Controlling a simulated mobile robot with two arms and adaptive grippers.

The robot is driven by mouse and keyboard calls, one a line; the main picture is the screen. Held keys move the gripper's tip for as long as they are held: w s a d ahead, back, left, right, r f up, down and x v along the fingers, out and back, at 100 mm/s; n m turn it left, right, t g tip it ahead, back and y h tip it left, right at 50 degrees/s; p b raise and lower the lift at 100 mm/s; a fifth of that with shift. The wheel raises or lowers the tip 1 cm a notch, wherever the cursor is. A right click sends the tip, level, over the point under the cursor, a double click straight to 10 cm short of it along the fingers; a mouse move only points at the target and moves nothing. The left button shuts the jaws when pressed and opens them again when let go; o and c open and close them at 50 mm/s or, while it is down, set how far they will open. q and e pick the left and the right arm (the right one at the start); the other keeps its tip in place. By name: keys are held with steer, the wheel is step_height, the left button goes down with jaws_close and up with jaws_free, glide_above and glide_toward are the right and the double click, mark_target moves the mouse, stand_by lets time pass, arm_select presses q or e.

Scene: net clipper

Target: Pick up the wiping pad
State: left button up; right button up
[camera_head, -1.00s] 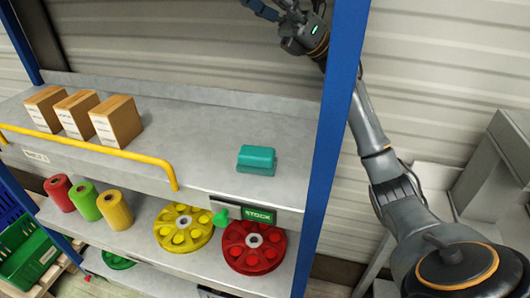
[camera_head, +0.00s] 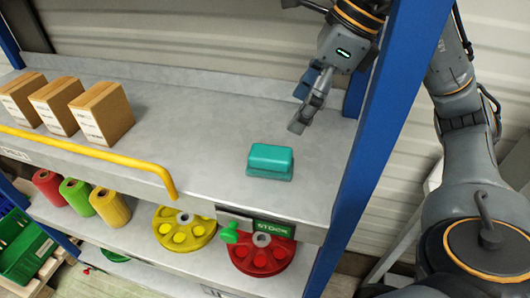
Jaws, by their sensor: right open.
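The wiping pad (camera_head: 270,161) is a small teal block with a stepped top. It lies on the grey upper shelf (camera_head: 215,150), toward the right end. My right gripper (camera_head: 300,108) hangs above the shelf, behind and a little right of the pad. It is open, points down and is apart from the pad, with nothing between its fingers. The left gripper is not in view.
A blue upright post (camera_head: 392,120) stands right of the pad, with my right arm reaching around it. Several cardboard boxes (camera_head: 100,112) stand at the shelf's left. A yellow rail (camera_head: 95,155) runs along the front edge. Colored spools (camera_head: 110,208) and discs (camera_head: 262,254) sit below.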

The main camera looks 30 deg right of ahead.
mark_target(273, 152)
steer(key=x, duration=0.7)
steer(key=shift+s+f, duration=0.1)
steer(key=shift+f, duration=0.35)
steer(key=shift+w+a+f, duration=0.1)
steer(key=shift+w+f, duration=0.1)
steer(key=shift+f, duration=0.25)
steer(key=shift+x, duration=2.3)
steer(key=c, duration=1.3)
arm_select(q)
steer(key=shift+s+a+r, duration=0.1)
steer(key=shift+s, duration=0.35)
arm_select(e)
steer(key=shift+r, duration=0.1)
steer(key=shift+c, duration=0.2)
steer(key=shift+r, duration=0.1)
arm_select(q)
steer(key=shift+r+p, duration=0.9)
steer(key=shift+p, duration=0.2)
arm_select(e)
step_height(273, 152, up, 18)
